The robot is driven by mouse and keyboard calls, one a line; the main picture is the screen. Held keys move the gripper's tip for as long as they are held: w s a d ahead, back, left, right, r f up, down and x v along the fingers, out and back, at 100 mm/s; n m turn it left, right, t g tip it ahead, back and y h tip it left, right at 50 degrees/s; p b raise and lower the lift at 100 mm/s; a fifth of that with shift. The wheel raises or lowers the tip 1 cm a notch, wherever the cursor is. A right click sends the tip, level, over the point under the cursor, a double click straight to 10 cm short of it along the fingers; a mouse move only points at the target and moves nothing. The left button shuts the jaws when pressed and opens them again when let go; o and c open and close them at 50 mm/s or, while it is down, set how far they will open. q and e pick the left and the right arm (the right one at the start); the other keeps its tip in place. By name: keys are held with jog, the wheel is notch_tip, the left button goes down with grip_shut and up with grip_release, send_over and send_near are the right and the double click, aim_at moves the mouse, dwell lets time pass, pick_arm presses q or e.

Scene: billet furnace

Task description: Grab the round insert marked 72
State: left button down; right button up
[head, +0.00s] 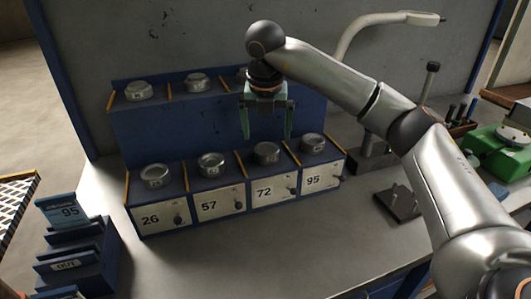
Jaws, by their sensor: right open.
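A blue two-tier rack (155,218) stands on the bench, with fronts labelled 26, 57, 72 and 95 along its lower tier. A grey round insert (266,153) sits in the bay above the 72 label (264,193); any marking on the insert itself is too small to read. My right gripper (267,137) points down with its two green fingers apart and empty. In the picture its fingertips are just above and to both sides of that insert; I cannot tell the exact gap. My left gripper is not in view.
Similar round inserts sit in the bays above 26 (154,176), 57 (211,164) and 95 (313,143). More stand on the upper tier (138,91), partly hidden by my right arm. A blue stepped holder (75,262) with a 95 card stands at lower left. Bare bench lies in front.

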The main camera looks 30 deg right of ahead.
aim_at(267, 150)
jog(key=x, duration=0.3)
jog(key=p+x, duration=0.1)
jog(key=x, duration=0.3)
jog(key=shift+w+d, duration=0.1)
jog(key=shift+w, duration=0.15)
jog(key=shift+c, duration=0.4)
jog(key=c, duration=1.5)
grip_shut()
jog(key=shift+r, duration=0.1)
